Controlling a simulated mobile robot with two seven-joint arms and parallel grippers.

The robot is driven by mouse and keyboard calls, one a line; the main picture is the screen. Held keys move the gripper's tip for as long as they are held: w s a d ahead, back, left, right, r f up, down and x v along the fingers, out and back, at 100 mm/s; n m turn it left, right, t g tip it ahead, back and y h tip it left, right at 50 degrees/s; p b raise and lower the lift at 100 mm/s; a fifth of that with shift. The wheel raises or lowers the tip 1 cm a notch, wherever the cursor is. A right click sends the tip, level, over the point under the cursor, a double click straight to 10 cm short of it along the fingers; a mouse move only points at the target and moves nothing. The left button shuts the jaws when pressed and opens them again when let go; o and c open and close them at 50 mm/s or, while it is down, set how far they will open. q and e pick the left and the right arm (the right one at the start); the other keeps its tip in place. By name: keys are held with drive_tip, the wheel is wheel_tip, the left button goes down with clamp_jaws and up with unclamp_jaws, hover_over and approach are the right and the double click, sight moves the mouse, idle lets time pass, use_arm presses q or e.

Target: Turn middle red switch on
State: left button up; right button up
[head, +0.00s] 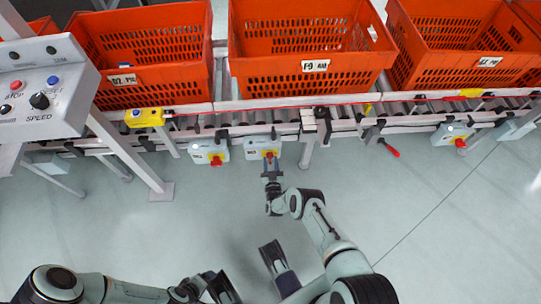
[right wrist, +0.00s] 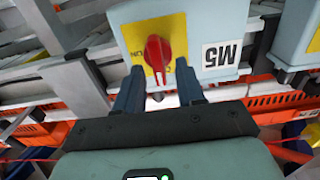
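The middle red switch is a red knob (right wrist: 157,54) on a yellow plate of a pale box (right wrist: 215,25) labelled M5 in the right wrist view. The knob's handle points down in that view, and an "ON" mark shows left of it. In the head view the box (head: 252,148) hangs under the conveyor. My right gripper (head: 270,166) is right in front of it. In the right wrist view its fingers (right wrist: 159,92) are apart, one on each side of the knob's lower end, with no clear contact visible. My left gripper (head: 222,288) is low in the head view, partly cut off.
Another switch box (head: 200,152) hangs close on the left and one (head: 446,132) farther right. Orange totes (head: 310,82) stand on the roller conveyor (head: 400,117) above. A control panel (head: 45,85) is at left. A red-handled lever (head: 390,150) sticks out at right. The floor in front is clear.

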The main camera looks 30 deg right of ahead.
use_arm(q)
drive_tip(key=shift+w+d+r, duration=0.1)
drive_tip(key=shift+w+d, duration=0.05)
drive_tip(key=shift+d, duration=0.1)
use_arm(e)
drive_tip(key=shift+w+d, duration=0.1)
drive_tip(key=shift+w, duration=0.1)
clamp_jaws()
